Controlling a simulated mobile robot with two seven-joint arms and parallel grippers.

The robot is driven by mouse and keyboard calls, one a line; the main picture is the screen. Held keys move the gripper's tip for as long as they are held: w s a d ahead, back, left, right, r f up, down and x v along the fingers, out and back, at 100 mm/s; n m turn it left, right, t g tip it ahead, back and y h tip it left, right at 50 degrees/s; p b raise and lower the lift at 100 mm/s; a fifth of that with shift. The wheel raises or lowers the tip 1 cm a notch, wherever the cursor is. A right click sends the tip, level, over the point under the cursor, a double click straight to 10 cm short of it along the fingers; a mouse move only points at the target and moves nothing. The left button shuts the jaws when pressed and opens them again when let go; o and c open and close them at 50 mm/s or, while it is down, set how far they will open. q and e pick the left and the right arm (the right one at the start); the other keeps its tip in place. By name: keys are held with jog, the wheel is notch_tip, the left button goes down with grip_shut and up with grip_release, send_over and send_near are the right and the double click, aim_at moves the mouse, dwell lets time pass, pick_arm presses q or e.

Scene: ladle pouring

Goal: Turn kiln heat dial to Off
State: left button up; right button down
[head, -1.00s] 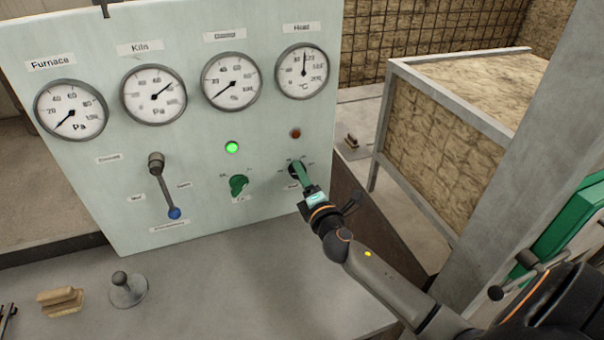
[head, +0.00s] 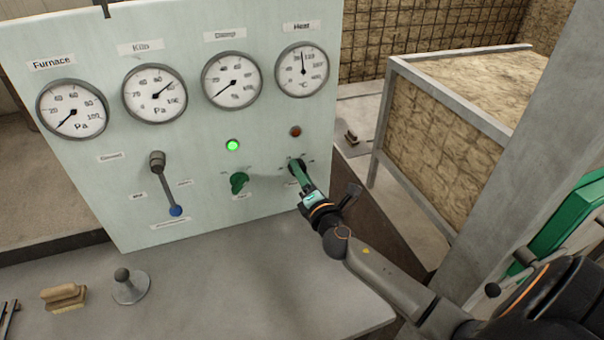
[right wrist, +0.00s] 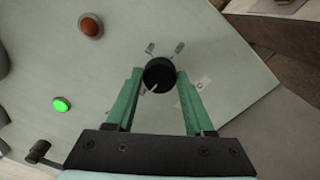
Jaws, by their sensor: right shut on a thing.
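The heat dial is a round black knob (right wrist: 159,76) at the lower right of the pale green panel (head: 105,215), below the Heat gauge (head: 302,70). My right gripper (right wrist: 159,72) has its two green fingers shut on the dial, one on each side. In the head view the gripper (head: 297,169) hides most of the dial and its labels. In the right wrist view a white pointer line on the dial points to the lower left; the label words are too small to read. The Heat needle stands almost straight up. My left gripper is out of view.
A green knob (head: 239,182), a lit green lamp (head: 232,146), a dark red lamp (head: 295,131) and a blue-tipped lever (head: 167,186) sit on the panel. A brush (head: 64,296) and a grey knobbed stand (head: 129,287) rest on the bench. A metal-framed block (head: 440,135) stands right.

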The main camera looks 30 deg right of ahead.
jog(key=shift+c, duration=1.4)
grip_release()
jog(key=shift+s, duration=0.1)
jog(key=b+v, duration=0.2)
jog(key=v, duration=1)
jog(key=shift+s, duration=0.2)
